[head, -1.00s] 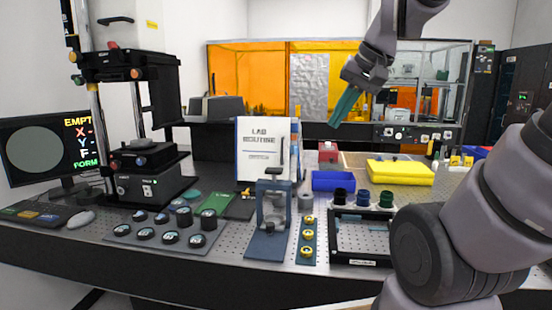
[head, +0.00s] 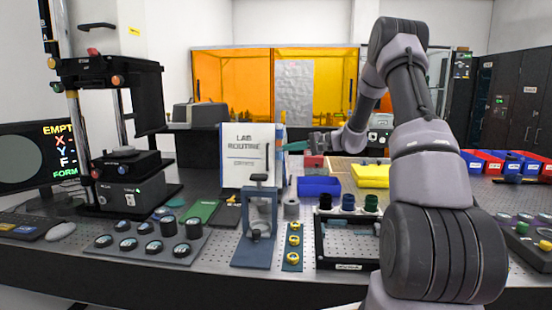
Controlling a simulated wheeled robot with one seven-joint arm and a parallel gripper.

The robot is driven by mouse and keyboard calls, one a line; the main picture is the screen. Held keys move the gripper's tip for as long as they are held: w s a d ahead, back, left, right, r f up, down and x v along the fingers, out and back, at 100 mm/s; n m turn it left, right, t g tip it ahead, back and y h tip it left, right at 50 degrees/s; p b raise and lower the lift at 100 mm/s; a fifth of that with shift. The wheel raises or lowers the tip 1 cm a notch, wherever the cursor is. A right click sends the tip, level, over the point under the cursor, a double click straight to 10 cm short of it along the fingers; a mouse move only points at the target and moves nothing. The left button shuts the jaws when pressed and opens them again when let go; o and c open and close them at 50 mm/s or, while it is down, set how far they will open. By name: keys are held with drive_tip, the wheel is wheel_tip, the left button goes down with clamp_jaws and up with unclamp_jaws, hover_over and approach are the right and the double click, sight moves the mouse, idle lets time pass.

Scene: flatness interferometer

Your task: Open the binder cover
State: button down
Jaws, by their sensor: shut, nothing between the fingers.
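The binder (head: 250,168) stands upright near the back of the bench, its white "LAB ROUTINE" cover facing me and closed. I cannot tell whether the fingertips touch the binder.
A blue press-like stand (head: 258,227) stands in front of the binder. A blue bin (head: 319,187) and a yellow case (head: 371,176) lie to the right. A dark instrument (head: 130,185) stands at left. A gauge tray (head: 150,240) lies in front.

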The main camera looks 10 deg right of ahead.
sight(276, 157)
drive_tip(key=w+d+f+m+t, duration=0.2)
drive_tip(key=w+d+f+t, duration=0.1)
drive_tip(key=w+d+f, duration=0.25)
drive_tip(key=x, duration=1)
drive_tip(key=shift+s+a+f, duration=0.1)
drive_tip(key=shift+s+a, duration=0.2)
drive_tip(key=shift+a, duration=0.1)
